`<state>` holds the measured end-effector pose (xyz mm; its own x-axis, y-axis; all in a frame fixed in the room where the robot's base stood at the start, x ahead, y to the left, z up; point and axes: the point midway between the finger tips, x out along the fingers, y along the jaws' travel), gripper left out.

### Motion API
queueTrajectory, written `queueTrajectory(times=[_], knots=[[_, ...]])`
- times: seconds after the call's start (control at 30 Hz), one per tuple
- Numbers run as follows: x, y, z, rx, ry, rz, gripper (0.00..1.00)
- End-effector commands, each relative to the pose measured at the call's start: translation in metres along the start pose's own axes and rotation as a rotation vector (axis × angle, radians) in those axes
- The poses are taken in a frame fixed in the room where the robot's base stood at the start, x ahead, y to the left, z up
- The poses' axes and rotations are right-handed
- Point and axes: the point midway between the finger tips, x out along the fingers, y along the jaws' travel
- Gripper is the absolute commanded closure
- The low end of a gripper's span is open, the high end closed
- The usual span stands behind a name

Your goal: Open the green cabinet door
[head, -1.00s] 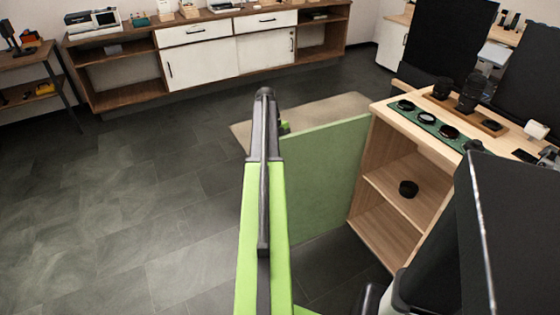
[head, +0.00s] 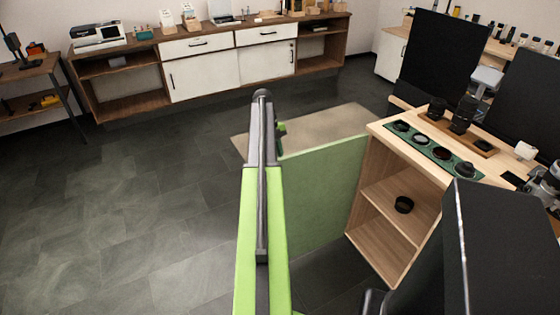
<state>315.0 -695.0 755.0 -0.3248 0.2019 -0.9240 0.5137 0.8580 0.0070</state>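The green cabinet door (head: 325,190) stands swung wide open, sticking out to the left from the wooden cabinet (head: 385,250). My gripper (head: 280,128) is only partly visible at the arm's far end, by the door's upper far corner. Its fingers are mostly hidden behind the arm, so I cannot tell whether it is open or touches the door. The door handle is not visible.
The cabinet top holds a green mat (head: 433,150) with several round lenses and a wooden tray (head: 456,133). A beige rug (head: 330,128) lies beyond the door. A long white-doored sideboard (head: 205,77) stands at the back. The dark floor at left is clear.

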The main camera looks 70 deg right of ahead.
Motion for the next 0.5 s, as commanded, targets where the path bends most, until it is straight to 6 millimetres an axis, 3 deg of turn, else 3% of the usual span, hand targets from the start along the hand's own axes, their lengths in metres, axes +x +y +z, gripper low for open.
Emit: queueTrajectory(times=[0.03, 0.3, 0.5], knots=[[-0.025, -0.001, -0.003, -0.001, 0.000, 0.000, 0.82], [-0.086, 0.001, -0.002, -0.001, 0.000, 0.001, 0.82], [-0.100, 0.001, 0.000, -0.001, -0.001, 0.001, 0.82]])
